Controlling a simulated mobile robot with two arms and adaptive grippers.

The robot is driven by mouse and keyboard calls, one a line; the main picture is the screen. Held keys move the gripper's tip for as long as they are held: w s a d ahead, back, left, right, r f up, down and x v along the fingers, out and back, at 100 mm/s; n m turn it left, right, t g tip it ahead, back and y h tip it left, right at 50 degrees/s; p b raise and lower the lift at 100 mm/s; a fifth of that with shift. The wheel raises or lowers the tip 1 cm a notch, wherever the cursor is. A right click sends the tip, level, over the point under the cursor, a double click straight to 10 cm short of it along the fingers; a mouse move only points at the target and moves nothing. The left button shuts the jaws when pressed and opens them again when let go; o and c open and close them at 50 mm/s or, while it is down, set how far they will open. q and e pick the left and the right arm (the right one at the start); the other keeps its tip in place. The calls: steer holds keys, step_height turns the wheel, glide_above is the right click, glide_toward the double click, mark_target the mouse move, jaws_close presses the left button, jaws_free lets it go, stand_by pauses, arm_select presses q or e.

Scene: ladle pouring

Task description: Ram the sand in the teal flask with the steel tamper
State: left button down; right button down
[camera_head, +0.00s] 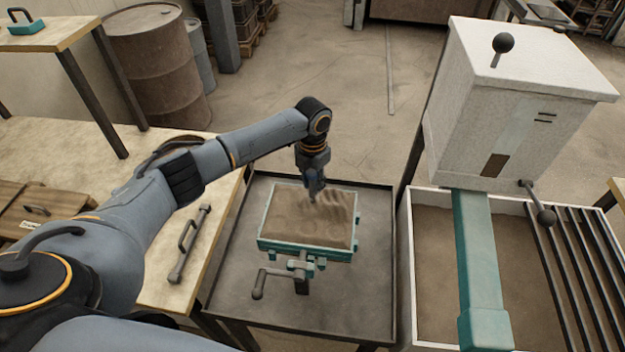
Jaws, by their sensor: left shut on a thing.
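The teal flask (303,247) is a shallow rectangular frame on the dark metal table. It is filled with brown sand (300,222), which shows dents and ridges, mostly at its right and far parts. My left gripper (314,183) points down over the far middle of the flask. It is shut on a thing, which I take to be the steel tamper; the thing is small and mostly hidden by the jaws. I cannot tell whether it touches the sand. My right gripper is not in view.
The dark table (335,310) has a raised rim, and a crank handle (280,280) stands before the flask. On the left wooden bench lie a bar with a handle (190,243) and a wooden box. A white hopper (525,80) with a teal chute stands over a sand bin (432,260) at right.

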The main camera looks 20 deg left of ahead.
mark_target(313, 172)
arm_select(q)
steer(key=shift+r+p, duration=1.8)
steer(key=shift+r, duration=0.2)
steer(key=shift+f, duration=0.1)
steer(key=shift+w+f, duration=0.1)
steer(key=shift+f, duration=0.05)
steer(key=shift+f+b, duration=1.55)
steer(key=shift+f, duration=0.35)
step_height(313, 172, up, 4)
steer(key=p, duration=0.3)
steer(key=shift+r+p, duration=0.15)
steer(key=shift+p, duration=0.15)
